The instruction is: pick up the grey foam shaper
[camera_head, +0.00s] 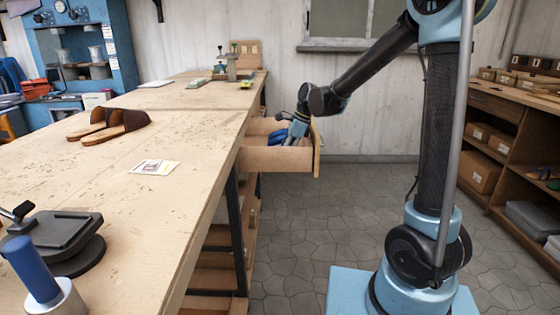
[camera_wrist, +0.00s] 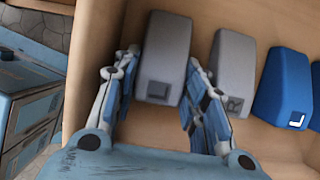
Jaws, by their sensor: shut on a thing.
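Two grey foam shapers show in the wrist view. One marked L (camera_wrist: 168,50) is between my fingers; the other, marked R (camera_wrist: 233,68), lies just to the right. My gripper (camera_wrist: 163,62) is shut on the L-marked grey shaper, with one finger at each side. The right finger is close to the R-marked shaper and partly covers it. In the head view my gripper (camera_head: 298,128) reaches down into the open drawer (camera_head: 275,160), and the grey shapers are hard to make out there. I cannot tell whether the held shaper is clear of the drawer floor.
A blue shaper (camera_wrist: 285,88) lies right of the grey ones, with another blue one at the picture's edge. The drawer sticks out from the long workbench (camera_head: 190,125), which holds brown sandals (camera_head: 112,124) and a card (camera_head: 155,167). Shelves (camera_head: 505,130) stand right; floor between is clear.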

